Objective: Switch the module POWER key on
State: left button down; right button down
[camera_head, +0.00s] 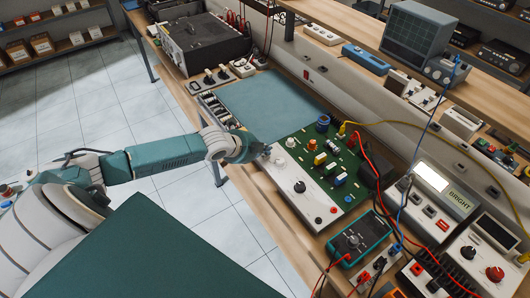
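An electronics module with a green circuit board (318,158) and a white front panel (283,173) lies on the wooden bench. The panel carries a black knob (299,187) and small buttons or knobs at its left end. No POWER lettering is legible, and I cannot single out the power key. My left gripper (262,153) reaches in from the left. Its dark fingertips are at the panel's left end, close above or touching it, and hide part of that corner. Its finger gap is too small to make out. My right gripper is not in view.
A teal multimeter (357,239) with cables lies right of the module. A blue-green mat (270,103) lies behind it, with a component tray (217,111) at its left. Yellow, red and blue wires arch over the bench.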

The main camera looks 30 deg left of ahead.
pick_arm(q)
notch_tip(320, 180, up, 6)
jog(key=p, duration=0.6)
dwell(0.4)
